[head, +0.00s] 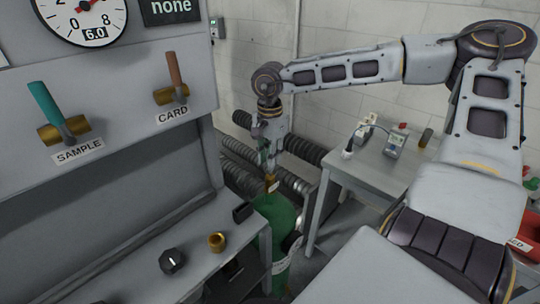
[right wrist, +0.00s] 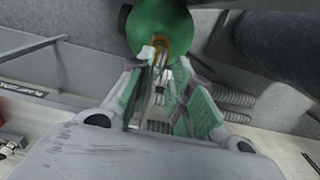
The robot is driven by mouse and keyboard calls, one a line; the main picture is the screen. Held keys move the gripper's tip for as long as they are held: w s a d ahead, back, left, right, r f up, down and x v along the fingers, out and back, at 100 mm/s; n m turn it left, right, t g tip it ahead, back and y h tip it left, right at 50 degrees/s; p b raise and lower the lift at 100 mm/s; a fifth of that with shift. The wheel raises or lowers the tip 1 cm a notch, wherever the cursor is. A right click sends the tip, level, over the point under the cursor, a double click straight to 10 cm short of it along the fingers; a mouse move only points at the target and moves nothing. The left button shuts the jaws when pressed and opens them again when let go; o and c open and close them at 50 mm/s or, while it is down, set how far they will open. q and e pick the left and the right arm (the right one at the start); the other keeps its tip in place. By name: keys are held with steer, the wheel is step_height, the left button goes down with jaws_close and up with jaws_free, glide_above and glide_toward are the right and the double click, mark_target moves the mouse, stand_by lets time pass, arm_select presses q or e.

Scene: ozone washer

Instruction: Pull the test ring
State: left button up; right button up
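A green tank (head: 276,214) stands on the floor beyond the bench's right end, with a small brass fitting (head: 271,183) on top. My right gripper (head: 269,168) points down just above this fitting. In the right wrist view the green tank (right wrist: 148,30) is at the top, with its brass fitting (right wrist: 180,46) partly hidden by a finger. The two green-padded fingers of my right gripper (right wrist: 168,95) stand apart. A small pale piece (right wrist: 147,52) is near the left fingertip. I cannot make out a test ring for certain. My left gripper is not in view.
The grey panel at left carries a teal SAMPLE lever (head: 48,108) and a brown CARD lever (head: 174,72). A black knob (head: 172,261) and brass cup (head: 217,242) are on the bench. Ribbed hoses (head: 245,180) lie behind the tank. A small table (head: 372,168) stands right of it.

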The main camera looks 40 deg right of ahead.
jaws_close()
steer(key=shift+r, duration=0.95)
steer(key=shift+o, duration=1.5)
jaws_free()
steer(key=shift+r, duration=0.15)
